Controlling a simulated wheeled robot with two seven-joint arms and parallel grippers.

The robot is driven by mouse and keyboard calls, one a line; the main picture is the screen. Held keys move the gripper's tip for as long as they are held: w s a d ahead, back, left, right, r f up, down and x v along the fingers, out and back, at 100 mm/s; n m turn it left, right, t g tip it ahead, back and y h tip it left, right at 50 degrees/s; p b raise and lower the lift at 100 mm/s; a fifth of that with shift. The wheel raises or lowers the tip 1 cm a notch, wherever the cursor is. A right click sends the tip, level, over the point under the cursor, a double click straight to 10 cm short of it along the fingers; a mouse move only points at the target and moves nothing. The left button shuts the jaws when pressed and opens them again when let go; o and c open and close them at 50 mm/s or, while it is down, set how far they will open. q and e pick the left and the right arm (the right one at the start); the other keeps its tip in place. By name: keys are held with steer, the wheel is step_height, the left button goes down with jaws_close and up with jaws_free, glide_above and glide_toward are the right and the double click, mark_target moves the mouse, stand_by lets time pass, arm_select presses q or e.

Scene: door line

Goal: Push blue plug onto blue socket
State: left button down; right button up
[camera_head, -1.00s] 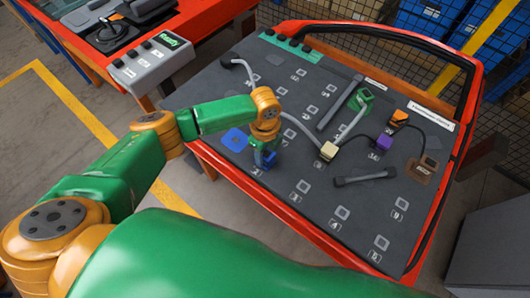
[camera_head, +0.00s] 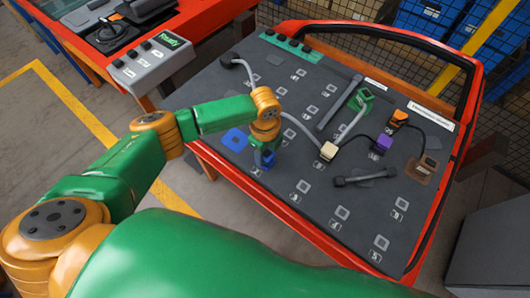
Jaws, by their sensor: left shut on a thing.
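My left gripper (camera_head: 264,150) points down over the near left part of the dark door panel (camera_head: 300,170). It is shut on the blue plug (camera_head: 267,158), which shows only partly below the orange wrist. A flat blue square (camera_head: 235,139), which looks like the blue socket, lies on the panel to the left of the plug and a little farther up the picture. The plug appears beside this square, not over it. Whether the plug touches the panel is hard to tell. My right gripper is not in view.
A cream plug (camera_head: 328,151), a purple plug (camera_head: 384,141), an orange plug (camera_head: 399,118) and a green socket (camera_head: 364,96) are on the panel's right half, with grey cables between. A dark bar (camera_head: 364,177) lies nearer. A red frame (camera_head: 437,222) edges the panel.

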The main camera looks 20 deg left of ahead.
arm_select(q)
steer(key=shift+r+p, duration=0.4)
steer(key=shift+p, duration=0.05)
stand_by(0.4)
steer(key=c, duration=1.1)
jaws_free()
jaws_close()
step_height(320, 180, up, 5)
steer(key=p, duration=0.5)
steer(key=shift+r+p, duration=0.7)
steer(key=shift+r, duration=0.35)
steer(key=shift+d+f, duration=0.1)
